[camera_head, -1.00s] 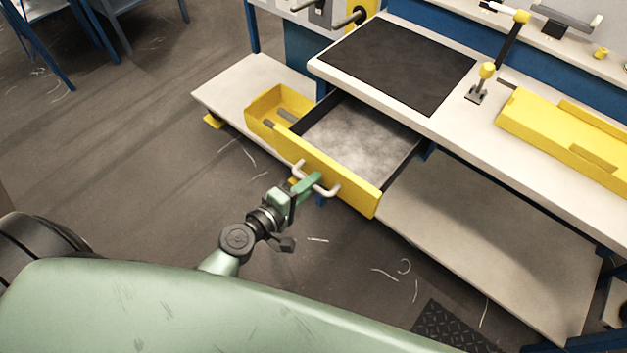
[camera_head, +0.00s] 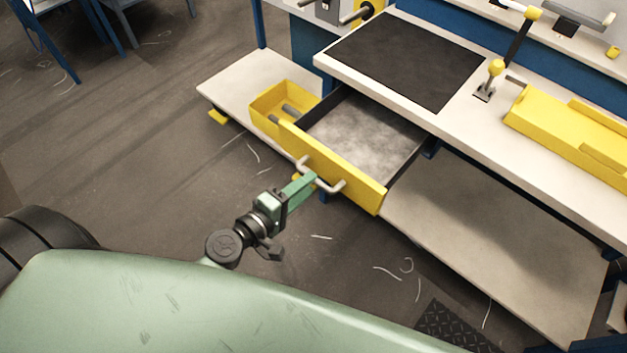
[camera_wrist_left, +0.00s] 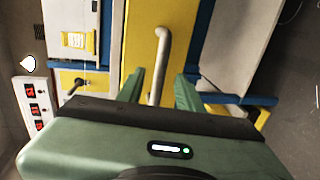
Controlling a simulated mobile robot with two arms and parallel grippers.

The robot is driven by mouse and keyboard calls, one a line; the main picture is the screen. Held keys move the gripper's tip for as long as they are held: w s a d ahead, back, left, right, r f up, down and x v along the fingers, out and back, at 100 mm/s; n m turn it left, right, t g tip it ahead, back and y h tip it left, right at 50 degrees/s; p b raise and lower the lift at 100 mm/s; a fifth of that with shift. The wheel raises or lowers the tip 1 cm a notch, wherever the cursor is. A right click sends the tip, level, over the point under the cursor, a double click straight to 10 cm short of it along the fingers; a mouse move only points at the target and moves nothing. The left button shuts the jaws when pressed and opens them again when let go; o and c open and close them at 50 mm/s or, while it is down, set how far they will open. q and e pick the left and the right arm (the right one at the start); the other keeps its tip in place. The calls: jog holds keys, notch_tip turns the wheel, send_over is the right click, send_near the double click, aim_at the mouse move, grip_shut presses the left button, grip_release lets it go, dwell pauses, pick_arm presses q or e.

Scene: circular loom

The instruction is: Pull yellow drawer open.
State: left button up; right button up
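The yellow drawer (camera_head: 350,178) stands pulled out from under the workbench, and its grey inside shows in the head view. A pale bar handle (camera_head: 325,184) is on its front. My left gripper (camera_head: 306,181) is at the handle, reaching in from the lower left. In the left wrist view, the green fingers (camera_wrist_left: 161,88) are spread apart, with the handle (camera_wrist_left: 162,50) seen between them and gaps on both sides. The left gripper is open and not clamped on the handle. My right gripper is not in view.
A yellow bin (camera_head: 279,104) sits on the lower shelf (camera_head: 229,92) left of the drawer. The workbench top (camera_head: 464,122) carries a black mat (camera_head: 405,60) and a yellow tray (camera_head: 565,133).

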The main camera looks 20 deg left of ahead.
pick_arm(q)
jog(key=b+v, duration=0.1)
jog(key=v, duration=0.3)
dwell(0.4)
jog(key=s+a+f+m+g+y+p, duration=0.1)
jog(key=s+f+m+g, duration=0.3)
jog(key=f, duration=1)
jog(key=s+a+f+m+g+y, duration=0.1)
jog(key=s+f+m+g+y, duration=0.35)
jog(key=f, duration=1.05)
jog(key=s+a+f+m+g, duration=0.1)
jog(key=s+f+m+g, duration=0.1)
jog(key=s+f+m, duration=0.2)
jog(key=s+a+f+m+g+p, duration=0.1)
jog(key=s+f+m+g, duration=0.2)
jog(key=s+f, duration=0.8)
jog(key=s+m, duration=0.1)
jog(key=s, duration=0.7)
jog(key=shift+a+f, duration=0.2)
jog(key=shift+f, duration=0.1)
